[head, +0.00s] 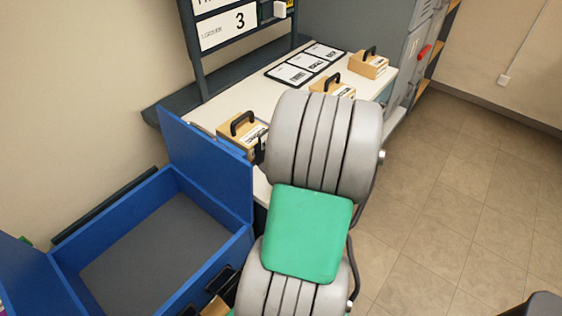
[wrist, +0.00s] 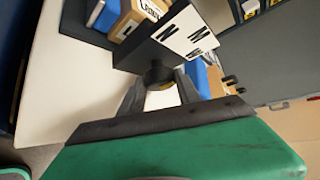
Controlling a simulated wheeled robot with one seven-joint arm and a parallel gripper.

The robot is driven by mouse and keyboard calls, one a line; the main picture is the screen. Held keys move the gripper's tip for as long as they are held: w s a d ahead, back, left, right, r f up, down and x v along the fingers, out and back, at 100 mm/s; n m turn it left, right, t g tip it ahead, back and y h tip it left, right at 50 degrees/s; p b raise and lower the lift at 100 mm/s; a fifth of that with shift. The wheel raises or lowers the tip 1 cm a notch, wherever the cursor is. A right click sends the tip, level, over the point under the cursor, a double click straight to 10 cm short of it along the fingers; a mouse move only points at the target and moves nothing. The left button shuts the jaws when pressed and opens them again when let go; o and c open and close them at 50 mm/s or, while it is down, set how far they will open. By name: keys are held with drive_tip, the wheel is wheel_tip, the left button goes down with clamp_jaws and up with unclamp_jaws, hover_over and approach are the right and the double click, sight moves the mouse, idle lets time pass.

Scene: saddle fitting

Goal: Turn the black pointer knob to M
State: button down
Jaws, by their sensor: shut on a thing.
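In the wrist view, the black pointer knob (wrist: 158,73) sits on a dark box, below a white plate (wrist: 187,37) with black letters. Which way the pointer faces is hidden by the fingers and the angle. In the head view my arm covers the gripper and the knob.
Wooden boxes with black handles (head: 369,63) stand on the white bench (head: 225,102). Framed cards (head: 305,64) lie at its back. A blue open crate (head: 215,160) is at the left.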

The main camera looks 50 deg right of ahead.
idle(0.4)
drive_tip(key=c, duration=0.9)
unclamp_jaws()
drive_tip(key=shift+o, duration=0.2)
drive_tip(key=shift+s, duration=0.1)
drive_tip(key=v, duration=0.7)
drive_tip(key=shift+s+a, duration=0.2)
drive_tip(key=shift+a, duration=0.15)
